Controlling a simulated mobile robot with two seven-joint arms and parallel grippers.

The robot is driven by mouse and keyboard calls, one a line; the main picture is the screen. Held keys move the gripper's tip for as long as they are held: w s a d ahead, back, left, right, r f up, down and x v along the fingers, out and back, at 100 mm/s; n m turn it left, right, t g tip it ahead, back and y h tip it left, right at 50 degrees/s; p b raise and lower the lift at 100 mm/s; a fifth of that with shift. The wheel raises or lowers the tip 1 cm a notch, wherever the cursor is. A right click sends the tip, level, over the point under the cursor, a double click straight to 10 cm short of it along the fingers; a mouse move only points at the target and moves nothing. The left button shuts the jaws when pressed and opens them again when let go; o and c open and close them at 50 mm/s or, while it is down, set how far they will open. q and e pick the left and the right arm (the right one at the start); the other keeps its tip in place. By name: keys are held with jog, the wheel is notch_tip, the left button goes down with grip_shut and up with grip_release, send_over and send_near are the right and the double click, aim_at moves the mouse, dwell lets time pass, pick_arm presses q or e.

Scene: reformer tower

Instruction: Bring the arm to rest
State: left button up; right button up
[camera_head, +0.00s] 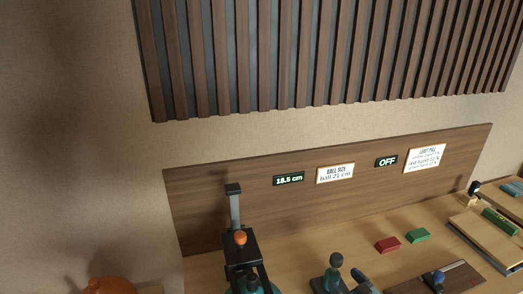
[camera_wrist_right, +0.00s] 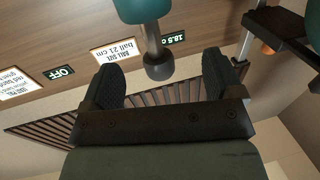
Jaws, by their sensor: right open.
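My right gripper (camera_wrist_right: 160,82) is open, its two dark fingers spread wide in the right wrist view, which is upside down. A dark round knob (camera_wrist_right: 159,70) on a grey stem with a teal part above it in the picture appears between the fingers. My left gripper is not in view.
The back panel carries an "18.5 cm" display (camera_head: 289,180), an "OFF" display (camera_head: 386,162) and text cards. Red (camera_head: 388,245) and green (camera_head: 417,236) blocks lie on the wooden surface, with a slatted wall above.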

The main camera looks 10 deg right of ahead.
jog(key=s+a+g+h+p, duration=0.1)
jog(key=s+a, duration=0.3)
jog(key=s, duration=0.4)
jog(key=s+a+g+p, duration=0.1)
jog(key=s+a+g, duration=0.2)
jog(key=s, duration=0.6)
jog(key=s+a+r+g+h+p, duration=0.1)
jog(key=s+a, duration=0.4)
jog(key=s, duration=0.3)
jog(key=shift+s+a+m+g+h, duration=0.15)
jog(key=shift+a+m+g+h, duration=0.15)
jog(key=shift+a+m+g, duration=0.1)
